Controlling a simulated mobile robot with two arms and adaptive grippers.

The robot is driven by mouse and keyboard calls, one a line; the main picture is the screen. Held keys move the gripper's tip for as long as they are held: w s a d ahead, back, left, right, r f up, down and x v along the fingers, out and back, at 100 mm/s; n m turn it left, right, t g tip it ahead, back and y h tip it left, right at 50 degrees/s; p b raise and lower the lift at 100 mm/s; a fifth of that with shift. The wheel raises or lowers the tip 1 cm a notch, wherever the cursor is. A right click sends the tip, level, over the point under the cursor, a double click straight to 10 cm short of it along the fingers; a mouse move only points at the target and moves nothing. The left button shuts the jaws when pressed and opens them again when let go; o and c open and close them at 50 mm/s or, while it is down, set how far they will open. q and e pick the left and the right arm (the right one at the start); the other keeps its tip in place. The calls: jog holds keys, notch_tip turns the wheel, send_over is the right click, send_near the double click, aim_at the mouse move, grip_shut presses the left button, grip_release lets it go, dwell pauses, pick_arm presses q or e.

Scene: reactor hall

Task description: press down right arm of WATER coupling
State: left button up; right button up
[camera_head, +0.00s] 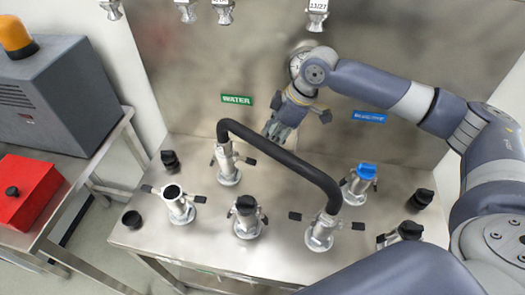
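The green WATER label (237,99) is on the metal back wall. Below it stands the WATER coupling (227,165), a silver fitting with the black hose (282,158) on its top. Its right arm (247,160) has a black tip and sticks out to the right, roughly level. Its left arm is mostly hidden against the body. My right gripper (285,121) hangs near the back wall, right of and behind the coupling, pointing down and apart from the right arm. Its finger opening is unclear at this angle. My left gripper is not in view.
The hose arches to a second coupling (321,232) at front right. Other fittings stand on the metal table (135,238), including an open one (178,204), a black-capped one (246,218) and a blue-capped one (359,184). A red box (28,190) is at left.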

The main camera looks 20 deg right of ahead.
send_near(255, 162)
jog(key=f, duration=0.2)
jog(key=x, duration=0.2)
jog(key=p+x, duration=0.1)
jog(key=x, duration=0.1)
jog(key=shift+w+a, duration=0.25)
jog(key=shift+a, duration=0.1)
jog(key=shift+f, duration=0.35)
jog(key=shift+w+a+f, duration=0.1)
jog(key=shift+a+f, duration=0.05)
jog(key=shift+f, duration=0.15)
jog(key=c, duration=0.7)
grip_shut()
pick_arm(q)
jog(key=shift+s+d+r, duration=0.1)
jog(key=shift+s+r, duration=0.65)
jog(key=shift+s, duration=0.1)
